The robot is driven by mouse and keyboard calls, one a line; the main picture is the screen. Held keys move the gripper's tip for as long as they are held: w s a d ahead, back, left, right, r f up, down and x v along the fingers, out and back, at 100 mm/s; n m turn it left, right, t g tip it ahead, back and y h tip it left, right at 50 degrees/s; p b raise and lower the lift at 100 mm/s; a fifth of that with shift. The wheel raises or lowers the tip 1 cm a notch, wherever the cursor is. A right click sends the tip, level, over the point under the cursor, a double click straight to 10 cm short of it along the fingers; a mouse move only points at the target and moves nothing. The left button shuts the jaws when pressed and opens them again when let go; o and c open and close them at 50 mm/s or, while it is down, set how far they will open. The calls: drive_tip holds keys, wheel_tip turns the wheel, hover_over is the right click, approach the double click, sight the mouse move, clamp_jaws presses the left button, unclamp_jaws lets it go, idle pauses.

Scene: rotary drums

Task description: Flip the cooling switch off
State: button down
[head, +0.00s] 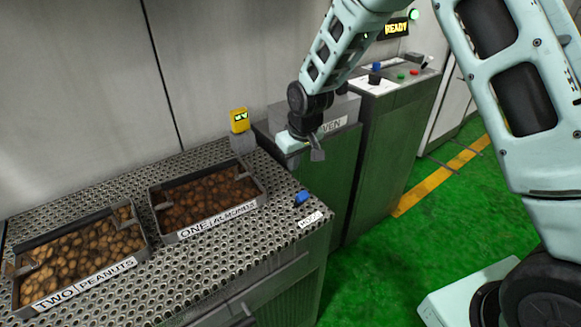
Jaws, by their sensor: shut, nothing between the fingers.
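A small blue switch (301,198) sits on the right end of the perforated metal table, above a small white label (310,219) too small to read surely. I cannot tell the switch's position from here. My gripper (318,153) points down, shut and empty, above and slightly right of the blue switch in the picture. It appears apart from the switch, in front of the grey box with a partly covered label ending in "VEN".
On the perforated table (190,262) are a tray labelled ONE ALMONDS (219,219) and a tray labelled TWO PEANUTS (86,285). A yellow-faced device (239,121) stands behind. A control panel (385,82) with a blue knob and buttons stands right, under a READY display (397,28).

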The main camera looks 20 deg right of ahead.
drive_tip(key=s+d+r+b, duration=0.1)
drive_tip(key=s+r, duration=0.3)
drive_tip(key=shift+s+d+r, duration=0.2)
drive_tip(key=shift+s+r, duration=0.05)
drive_tip(key=shift+r, duration=0.1)
idle(0.3)
